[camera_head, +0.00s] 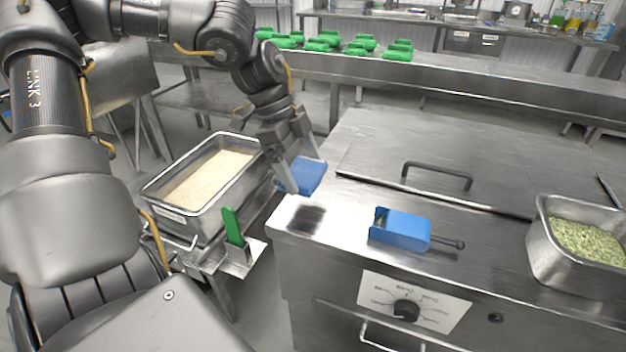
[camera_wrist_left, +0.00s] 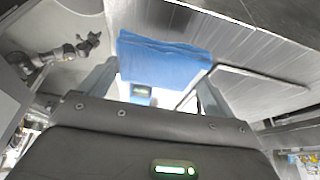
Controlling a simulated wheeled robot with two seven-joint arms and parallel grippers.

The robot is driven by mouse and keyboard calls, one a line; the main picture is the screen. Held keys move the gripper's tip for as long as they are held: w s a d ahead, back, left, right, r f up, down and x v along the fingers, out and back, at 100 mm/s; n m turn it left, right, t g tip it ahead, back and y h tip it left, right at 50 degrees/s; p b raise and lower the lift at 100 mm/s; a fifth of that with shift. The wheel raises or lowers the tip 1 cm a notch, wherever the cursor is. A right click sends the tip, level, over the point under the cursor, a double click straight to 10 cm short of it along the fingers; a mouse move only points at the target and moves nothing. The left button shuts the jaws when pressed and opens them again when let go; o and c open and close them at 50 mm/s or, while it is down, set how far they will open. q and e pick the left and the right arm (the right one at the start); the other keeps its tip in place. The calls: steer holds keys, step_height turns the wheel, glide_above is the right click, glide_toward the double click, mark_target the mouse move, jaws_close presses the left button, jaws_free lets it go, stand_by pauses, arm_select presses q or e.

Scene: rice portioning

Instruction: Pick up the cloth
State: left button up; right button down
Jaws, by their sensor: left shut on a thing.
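The blue cloth (camera_head: 308,176) is in my left gripper (camera_head: 291,172), just off the left edge of the steel counter in the head view. The gripper is shut on it, and the cloth looks folded flat. In the left wrist view the blue cloth (camera_wrist_left: 165,62) spans between the two fingers, close to the counter's edge. I cannot tell whether the cloth touches the counter. My right gripper does not show.
A blue scoop-like box (camera_head: 400,228) with a dark handle lies on the counter (camera_head: 330,235). A rice pan (camera_head: 168,213) stands left, near a green-handled tool (camera_head: 233,226). A pan of green herbs (camera_head: 541,250) stands right. Green items (camera_head: 397,52) lie on the back table.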

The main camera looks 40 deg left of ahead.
arm_select(q)
steer(key=s+a+r, duration=0.7)
steer(key=s+a, duration=0.1)
steer(key=shift+a, duration=0.25)
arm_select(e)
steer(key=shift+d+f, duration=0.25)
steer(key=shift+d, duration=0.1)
